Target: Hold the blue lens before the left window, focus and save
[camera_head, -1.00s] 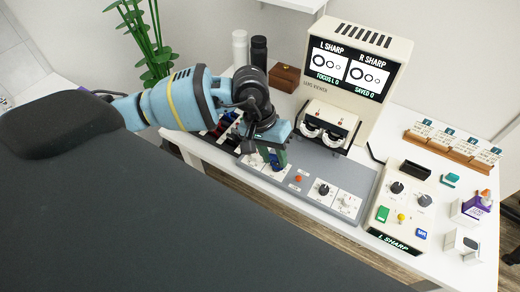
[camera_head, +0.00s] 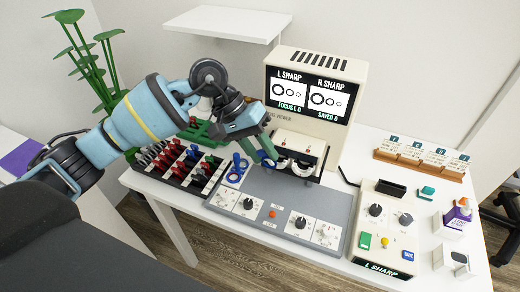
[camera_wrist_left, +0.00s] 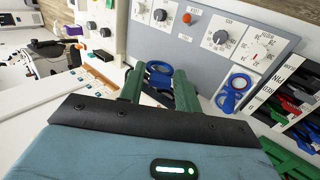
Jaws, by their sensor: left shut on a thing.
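My left gripper (camera_head: 258,149) has green fingers and is shut on a blue lens (camera_wrist_left: 159,70), whose ring shows between the fingertips in the wrist view. In the head view it is held above the grey panel, just left of the viewer's window holders (camera_head: 298,152); whether it touches them I cannot tell. A second blue lens piece (camera_head: 236,168) lies at the panel's left end. The viewer screen (camera_head: 307,94) reads L SHARP, R SHARP, FOCUS L 0, SAVED 0. The control box (camera_head: 366,255) has knobs, coloured buttons and an L SHARP display. My right gripper is out of view.
A rack (camera_head: 176,176) of red, blue and dark handled lenses stands left of the grey panel (camera_head: 262,197). A shelf (camera_head: 228,21) hangs above.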

